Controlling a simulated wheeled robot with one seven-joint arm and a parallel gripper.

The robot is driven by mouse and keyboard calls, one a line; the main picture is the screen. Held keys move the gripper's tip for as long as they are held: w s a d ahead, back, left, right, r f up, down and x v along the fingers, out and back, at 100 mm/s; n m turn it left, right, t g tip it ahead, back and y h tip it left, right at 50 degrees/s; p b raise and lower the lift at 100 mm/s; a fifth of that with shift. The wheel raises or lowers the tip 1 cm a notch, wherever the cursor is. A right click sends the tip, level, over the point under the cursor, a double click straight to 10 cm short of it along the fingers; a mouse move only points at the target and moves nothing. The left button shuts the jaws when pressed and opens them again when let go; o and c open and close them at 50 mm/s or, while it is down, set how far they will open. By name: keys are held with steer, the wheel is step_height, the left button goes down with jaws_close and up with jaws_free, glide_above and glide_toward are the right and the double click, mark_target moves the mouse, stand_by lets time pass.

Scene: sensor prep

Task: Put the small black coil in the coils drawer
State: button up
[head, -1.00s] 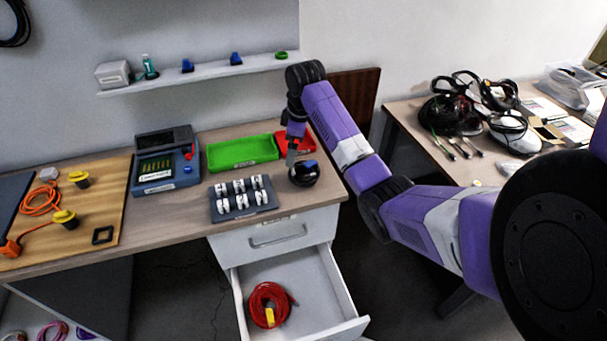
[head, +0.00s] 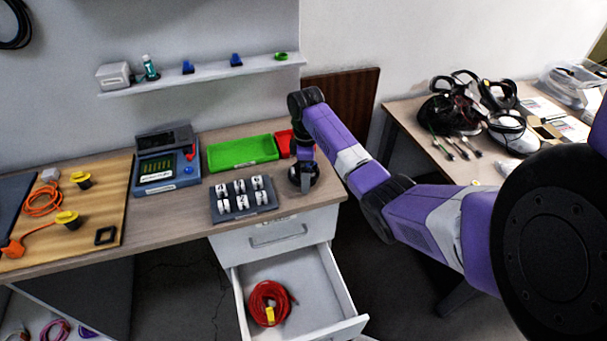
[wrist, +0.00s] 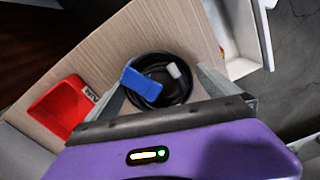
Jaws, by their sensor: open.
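The small black coil (head: 295,178) lies on the table near its right front corner. In the wrist view the coil (wrist: 182,92) shows a blue tab and a white tag. My gripper (head: 305,188) is over the coil, pointing down. In the wrist view my gripper (wrist: 163,90) is open, with one finger on each side of the coil; whether they touch it is unclear. The open drawer (head: 313,264) below the tabletop holds a red coil (head: 268,300) with a yellow tag. My gripper partly hides the black coil in the head view.
A dark rack of white pieces (head: 242,210) stands left of the coil. A green tray (head: 242,152) and a red tray (wrist: 62,108) are behind it. A blue-grey device (head: 166,170) stands farther left. The drawer's right half is clear.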

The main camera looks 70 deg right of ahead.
steer(key=c, duration=1.3)
steer(key=shift+c, duration=0.9)
steer(key=shift+r, duration=0.1)
